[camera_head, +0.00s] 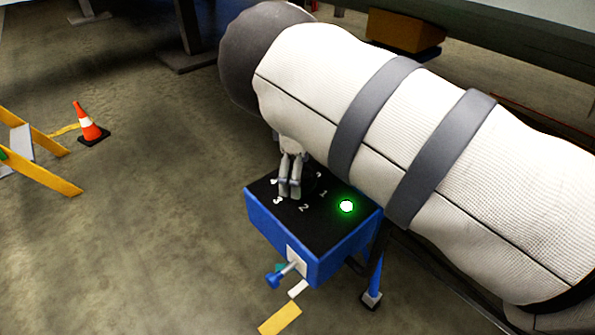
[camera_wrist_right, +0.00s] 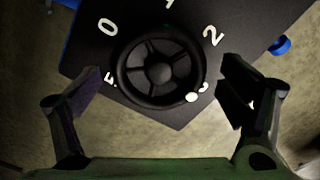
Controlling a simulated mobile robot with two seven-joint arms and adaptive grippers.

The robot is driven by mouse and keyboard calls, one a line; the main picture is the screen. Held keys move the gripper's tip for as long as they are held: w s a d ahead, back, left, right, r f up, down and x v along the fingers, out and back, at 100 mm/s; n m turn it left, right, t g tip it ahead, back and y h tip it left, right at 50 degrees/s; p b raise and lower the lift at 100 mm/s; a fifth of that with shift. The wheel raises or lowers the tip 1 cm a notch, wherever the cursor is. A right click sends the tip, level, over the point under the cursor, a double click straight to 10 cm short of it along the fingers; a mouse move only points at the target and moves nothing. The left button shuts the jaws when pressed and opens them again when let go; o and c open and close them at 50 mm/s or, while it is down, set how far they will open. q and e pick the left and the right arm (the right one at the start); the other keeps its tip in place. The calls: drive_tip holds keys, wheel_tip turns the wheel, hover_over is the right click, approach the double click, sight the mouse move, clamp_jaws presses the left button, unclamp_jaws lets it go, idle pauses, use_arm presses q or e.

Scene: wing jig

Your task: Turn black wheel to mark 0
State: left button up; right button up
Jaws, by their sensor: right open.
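The black wheel (camera_wrist_right: 158,68), round and spoked, sits on the black top of a blue box (camera_head: 325,225). In the right wrist view a white dot (camera_wrist_right: 192,97) on its rim is beside a partly covered mark, probably 3. Mark 0 (camera_wrist_right: 106,28) is at the upper left of the wheel, with 1 above and 2 at the upper right. My right gripper (camera_head: 290,178) is over the box top; in the wrist view its open fingers (camera_wrist_right: 160,84) are on either side of the wheel, apart from it. In the head view the gripper largely hides the wheel. My left gripper is out of view.
A green light (camera_head: 346,206) glows on the box top. A blue-ended lever (camera_head: 285,273) sticks out of the box's front. An orange cone (camera_head: 87,122) and a yellow frame (camera_head: 40,165) stand at the left. The floor between is clear.

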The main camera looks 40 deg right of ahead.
drive_tip(key=c, duration=1.2)
drive_tip(key=shift+o, duration=0.2)
drive_tip(key=shift+n, duration=0.3)
